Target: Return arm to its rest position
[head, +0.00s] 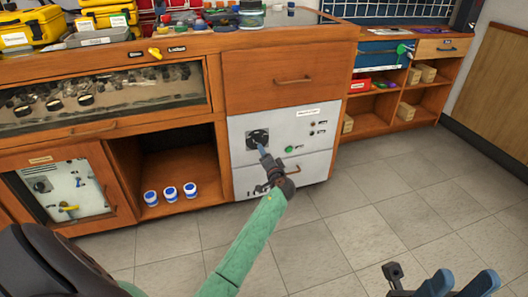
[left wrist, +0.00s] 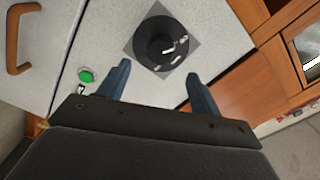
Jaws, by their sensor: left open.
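My left gripper (head: 263,152) is in front of the white regulator panel (head: 307,120), close to its black round knob (head: 258,138). In the left wrist view, my left gripper (left wrist: 158,72) is open with nothing between its fingers. The black knob (left wrist: 160,45) with white marks lies just beyond the fingertips, and I see no contact. My left arm (head: 240,250), in a green sleeve, stretches forward from the bottom of the head view. My right gripper (head: 462,283) is at the lower right, its two blue fingers apart and empty, over the floor.
A green button (head: 289,149) is right of the knob. Several white and blue jars (head: 170,194) stand in the open shelf at left. A drawer (head: 275,78) with a handle is above the panel. The tiled floor (head: 390,215) to the right is clear.

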